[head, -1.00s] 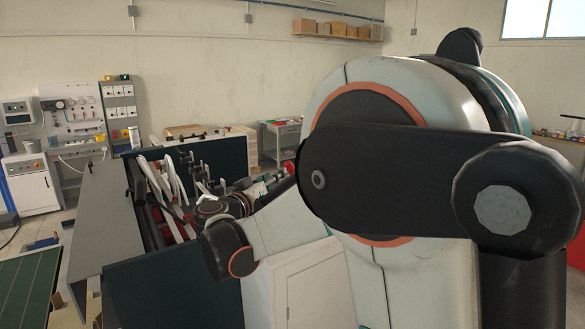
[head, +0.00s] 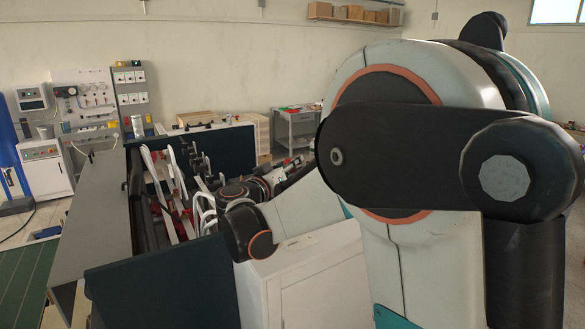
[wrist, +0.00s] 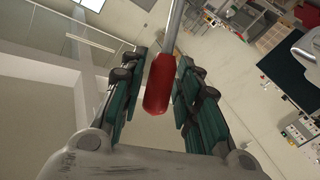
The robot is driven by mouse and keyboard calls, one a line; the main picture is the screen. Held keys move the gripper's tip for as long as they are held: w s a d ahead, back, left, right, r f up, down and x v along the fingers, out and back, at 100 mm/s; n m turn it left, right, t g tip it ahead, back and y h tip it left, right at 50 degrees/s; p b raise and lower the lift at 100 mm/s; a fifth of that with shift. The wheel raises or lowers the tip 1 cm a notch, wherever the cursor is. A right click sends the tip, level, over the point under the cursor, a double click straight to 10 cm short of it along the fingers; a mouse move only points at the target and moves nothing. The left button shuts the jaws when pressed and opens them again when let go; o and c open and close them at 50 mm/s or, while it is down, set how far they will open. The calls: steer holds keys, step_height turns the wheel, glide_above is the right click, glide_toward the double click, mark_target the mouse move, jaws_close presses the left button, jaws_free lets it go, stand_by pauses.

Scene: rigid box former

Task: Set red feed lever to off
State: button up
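The red feed lever's handle (wrist: 160,84) shows in the wrist view as a red grip on a grey metal rod. It lies between the two teal-and-black fingers of my gripper (wrist: 163,75). The fingers stand on either side of the handle, with narrow gaps that look clear of it, so the gripper appears open around it. In the head view my gripper (head: 292,168) is small and partly hidden behind my own arm. The lever cannot be made out there.
The dark-panelled machine (head: 160,270) with white and red parts inside stands at the left, close to my forearm. A white cabinet (head: 320,275) is below my arm. A grey side table (head: 298,128) stands behind. A green mat (head: 22,285) lies at lower left.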

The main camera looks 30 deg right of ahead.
jaws_close()
steer(key=shift+d+r, duration=0.1)
steer(key=shift+d, duration=0.05)
steer(key=shift+s+d+r+m+g+y+p, duration=0.3)
steer(key=shift+d+r+m+y+p, duration=0.15)
steer(key=shift+d+p, duration=0.3)
steer(key=s+d+m+y+p, duration=0.2)
steer(key=d+m+y, duration=0.1)
steer(key=d, duration=0.3)
steer(key=s+d+f+m+y+p, duration=0.1)
steer(key=s+d+m+y+p, duration=0.1)
steer(key=d, duration=0.4)
steer(key=shift+s+d+f+m+g+y, duration=0.2)
steer(key=shift+d+m+g+y, duration=0.15)
steer(key=shift+m+y, duration=0.45)
steer(key=shift+d+y, duration=0.1)
steer(key=shift+y, duration=0.15)
